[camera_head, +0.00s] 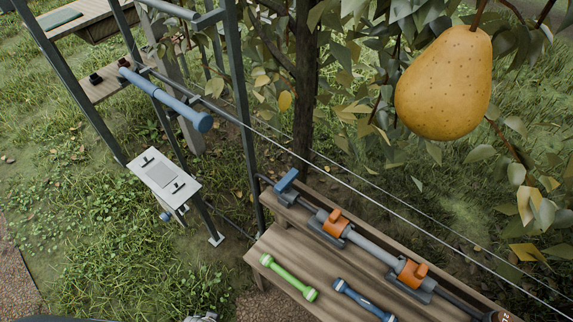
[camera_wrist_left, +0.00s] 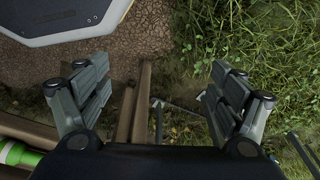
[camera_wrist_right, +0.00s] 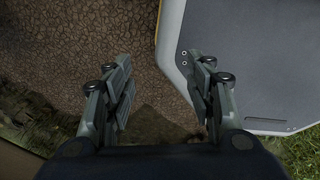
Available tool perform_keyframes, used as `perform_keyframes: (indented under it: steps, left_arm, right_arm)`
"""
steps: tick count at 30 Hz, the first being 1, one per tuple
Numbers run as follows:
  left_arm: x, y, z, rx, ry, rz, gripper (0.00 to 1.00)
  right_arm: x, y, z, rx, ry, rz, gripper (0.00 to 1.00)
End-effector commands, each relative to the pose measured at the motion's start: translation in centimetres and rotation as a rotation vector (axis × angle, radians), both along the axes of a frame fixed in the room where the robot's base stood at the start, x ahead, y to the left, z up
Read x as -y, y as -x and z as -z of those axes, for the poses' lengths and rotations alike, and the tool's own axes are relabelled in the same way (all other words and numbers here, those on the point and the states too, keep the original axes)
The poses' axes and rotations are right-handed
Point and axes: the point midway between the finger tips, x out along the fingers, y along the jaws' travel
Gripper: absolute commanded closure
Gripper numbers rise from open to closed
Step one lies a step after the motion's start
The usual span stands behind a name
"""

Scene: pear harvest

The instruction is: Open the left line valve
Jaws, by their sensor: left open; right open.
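A grey pipe (camera_head: 373,247) runs along the wooden bench in the head view. A blue lever (camera_head: 286,180) sits at the pipe's left end. Which of these is the left line valve I cannot tell for certain. My left gripper (camera_wrist_left: 160,76) is open and empty, over gravel and grass. My right gripper (camera_wrist_right: 164,64) is open and empty, over gravel. Neither touches a valve.
A green-and-white bar (camera_head: 288,278) and a dark blue bar (camera_head: 362,299) lie on the bench (camera_head: 268,246). A large yellow pear (camera_head: 445,85) hangs at upper right. A white panel (camera_head: 163,177) and a blue cylinder (camera_head: 165,98) are on the left frame. Wires cross diagonally.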

Motion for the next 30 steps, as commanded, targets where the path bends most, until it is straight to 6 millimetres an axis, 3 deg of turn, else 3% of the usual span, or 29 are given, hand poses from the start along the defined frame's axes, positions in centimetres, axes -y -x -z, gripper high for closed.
perform_keyframes:
  steps: [3,11,14,18,24,30]
  left_arm:
    - [0.5,-2.8,-5.0,0.029,0.007,0.000,0.13]
    - [2.8,-7.7,-16.8,0.087,0.043,0.040,0.13]
    - [4.6,-9.5,-21.8,0.116,0.076,0.094,0.13]
    - [10.0,-12.6,-29.8,0.176,0.158,0.296,0.13]
    - [16.9,-15.1,-34.9,0.224,0.230,0.632,0.13]
    - [22.2,-16.9,-37.9,0.248,0.239,0.976,0.13]
  right_arm:
    - [0.2,-0.2,-0.7,0.003,0.001,-0.001,0.50]
    - [0.0,-1.6,-1.9,0.026,-0.002,-0.001,0.50]
    - [0.0,-1.6,-2.3,0.026,-0.002,-0.001,0.50]
    - [0.0,-1.5,-2.8,0.024,-0.001,-0.001,0.50]
    - [-0.1,-1.2,-3.0,0.019,-0.002,-0.001,0.50]
    - [-0.2,-1.1,-3.0,0.018,-0.004,0.000,0.50]
